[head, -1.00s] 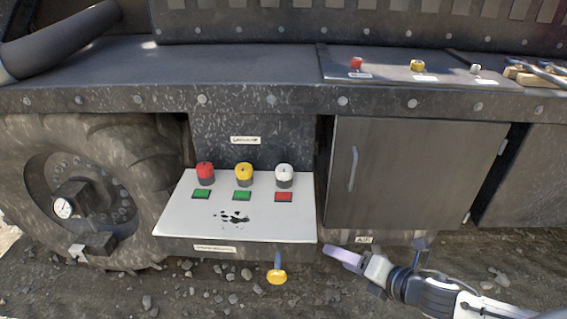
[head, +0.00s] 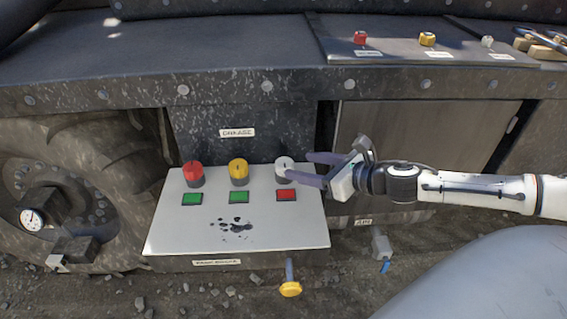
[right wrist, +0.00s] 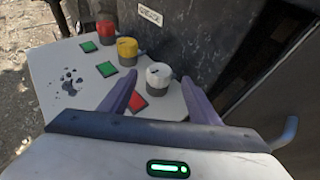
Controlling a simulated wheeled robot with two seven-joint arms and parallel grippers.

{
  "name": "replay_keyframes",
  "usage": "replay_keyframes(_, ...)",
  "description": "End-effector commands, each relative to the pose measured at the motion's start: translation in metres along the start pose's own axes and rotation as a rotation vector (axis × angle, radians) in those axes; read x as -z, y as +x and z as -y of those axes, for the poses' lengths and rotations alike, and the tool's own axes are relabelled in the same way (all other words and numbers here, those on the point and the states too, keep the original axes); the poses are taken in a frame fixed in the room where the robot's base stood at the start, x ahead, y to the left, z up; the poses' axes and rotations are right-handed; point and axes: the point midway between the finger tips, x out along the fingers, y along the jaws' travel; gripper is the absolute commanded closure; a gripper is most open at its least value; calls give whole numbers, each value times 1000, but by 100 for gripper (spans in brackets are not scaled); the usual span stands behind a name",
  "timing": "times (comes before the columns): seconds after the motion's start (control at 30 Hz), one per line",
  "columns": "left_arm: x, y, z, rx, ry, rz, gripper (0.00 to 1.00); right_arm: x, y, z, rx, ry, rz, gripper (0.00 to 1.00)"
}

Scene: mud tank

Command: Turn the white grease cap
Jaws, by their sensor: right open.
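The white grease cap (head: 285,164) sits on a dark base at the right end of a row of three caps on the white panel (head: 163,235). It also shows in the right wrist view (right wrist: 158,74), in front of and between the fingers. My right gripper (head: 307,169) is open, its purple fingers pointing left toward the cap. In the head view one finger overlaps the cap's right edge; contact cannot be told. My left gripper is not in view.
A red cap (head: 193,172) and a yellow cap (head: 238,170) stand left of the white one. Green and red squares lie below the caps. A yellow knob (head: 290,289) hangs under the panel. A grey door (head: 430,130) is to the right, and a wheel (head: 60,190) to the left.

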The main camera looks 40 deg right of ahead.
Motion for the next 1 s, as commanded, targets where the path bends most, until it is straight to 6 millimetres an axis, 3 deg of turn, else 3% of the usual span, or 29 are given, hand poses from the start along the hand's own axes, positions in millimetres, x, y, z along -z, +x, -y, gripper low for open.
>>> replay_keyframes(0.7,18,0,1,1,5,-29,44,-1,67,1,2,5,2,44)
replay_keyframes(1.0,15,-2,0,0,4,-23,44,0,78,0,-1,2,0,44)
